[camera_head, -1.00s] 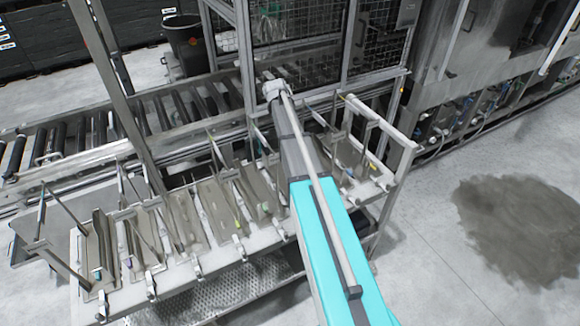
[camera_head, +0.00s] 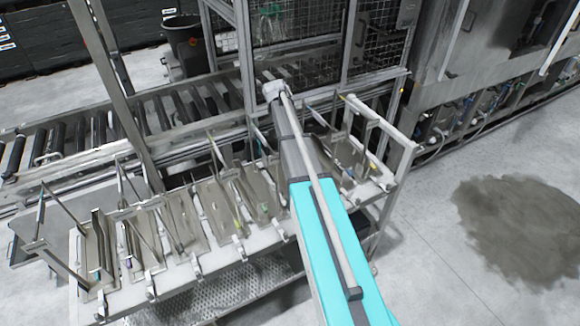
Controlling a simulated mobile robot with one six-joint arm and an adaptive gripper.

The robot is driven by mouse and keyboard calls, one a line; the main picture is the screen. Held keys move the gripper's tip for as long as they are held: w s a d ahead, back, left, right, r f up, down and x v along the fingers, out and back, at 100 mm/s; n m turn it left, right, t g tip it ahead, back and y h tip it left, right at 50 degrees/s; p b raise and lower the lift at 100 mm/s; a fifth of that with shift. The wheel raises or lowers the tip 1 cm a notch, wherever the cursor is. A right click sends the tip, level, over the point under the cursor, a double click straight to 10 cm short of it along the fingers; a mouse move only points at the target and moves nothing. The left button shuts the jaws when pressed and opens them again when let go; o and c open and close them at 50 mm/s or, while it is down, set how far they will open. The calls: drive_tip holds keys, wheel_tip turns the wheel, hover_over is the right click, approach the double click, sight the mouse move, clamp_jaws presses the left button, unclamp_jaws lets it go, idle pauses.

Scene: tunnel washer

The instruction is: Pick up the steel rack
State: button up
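Several steel racks stand in a row on a long metal stand (camera_head: 215,262). Each is a grey plate with upright bars, such as the steel rack (camera_head: 218,207) near the middle and another steel rack (camera_head: 98,245) at the left end. I cannot tell which one the task means. My teal and grey arm reaches over the right part of the row and covers some racks there. The arm's far end (camera_head: 273,90) shows above the back of the stand. My gripper's fingers cannot be made out, and no rack is seen held.
A roller conveyor (camera_head: 75,135) runs behind the stand. Metal posts (camera_head: 108,75) and a mesh cage (camera_head: 300,45) rise behind it. A dark bin (camera_head: 187,48) stands at the back. A steel machine (camera_head: 480,65) is at the right. The floor at right is open, with a dark patch (camera_head: 515,230).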

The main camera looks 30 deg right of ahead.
clamp_jaws()
drive_tip(key=shift+r, duration=0.15)
drive_tip(key=p+v, duration=0.3)
drive_tip(key=p, duration=0.1)
drive_tip(key=shift+d+r, duration=0.3)
drive_tip(key=shift+r, duration=0.15)
drive_tip(key=s+a+r+p, duration=0.2)
drive_tip(key=s+r+p, duration=0.7)
drive_tip(key=s, duration=0.4)
drive_tip(key=shift+s+a+r, duration=0.2)
drive_tip(key=shift+s+a, duration=0.1)
drive_tip(key=shift+a, duration=0.1)
drive_tip(key=shift+s, duration=0.1)
idle(2.2)
